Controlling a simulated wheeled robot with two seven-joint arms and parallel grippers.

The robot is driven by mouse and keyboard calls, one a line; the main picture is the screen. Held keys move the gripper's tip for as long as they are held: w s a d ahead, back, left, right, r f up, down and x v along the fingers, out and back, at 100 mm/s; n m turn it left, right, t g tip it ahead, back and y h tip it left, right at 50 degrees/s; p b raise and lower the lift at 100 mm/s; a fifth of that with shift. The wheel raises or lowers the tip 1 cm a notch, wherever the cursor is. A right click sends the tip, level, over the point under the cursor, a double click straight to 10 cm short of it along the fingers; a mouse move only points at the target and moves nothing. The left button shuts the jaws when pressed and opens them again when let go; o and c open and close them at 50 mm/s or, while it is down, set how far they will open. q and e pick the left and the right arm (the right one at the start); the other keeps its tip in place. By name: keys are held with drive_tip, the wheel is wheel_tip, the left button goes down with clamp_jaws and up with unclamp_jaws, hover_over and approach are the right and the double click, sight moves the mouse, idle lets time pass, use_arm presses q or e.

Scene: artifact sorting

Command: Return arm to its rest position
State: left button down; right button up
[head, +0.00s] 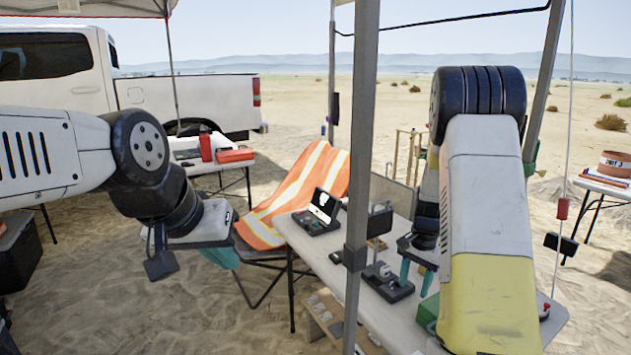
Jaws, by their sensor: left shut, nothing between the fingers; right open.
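My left gripper (222,258) hangs at the end of the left arm, beside the orange safety vest on the chair. Its teal fingers are together, partly hidden behind the wrist, and no object shows in them. My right gripper (416,277) points down over the white table (335,262), close to a dark device with knobs (387,283). Its two teal fingers are apart and nothing shows between them. I cannot tell whether they touch the device. My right forearm hides much of the table's right side.
A grey tent pole (361,150) stands in front of the table. An orange vest (300,200) drapes over a folding chair. A small screen device (321,211) sits at the table's left end. A green box (428,312) lies near the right gripper.

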drive_tip(key=s+a+r+n+t+y, duration=0.1)
drive_tip(key=s+a+r+n+t, duration=0.15)
drive_tip(key=s+a+r, duration=0.5)
drive_tip(key=s+a+r+n+t+y, duration=0.1)
drive_tip(key=s+a+r+n+t, duration=0.2)
drive_tip(key=s+r, duration=0.85)
drive_tip(key=s+a+r+n, duration=0.2)
drive_tip(key=s+r+n, duration=0.2)
drive_tip(key=s+r, duration=0.1)
drive_tip(key=shift+r, duration=0.75)
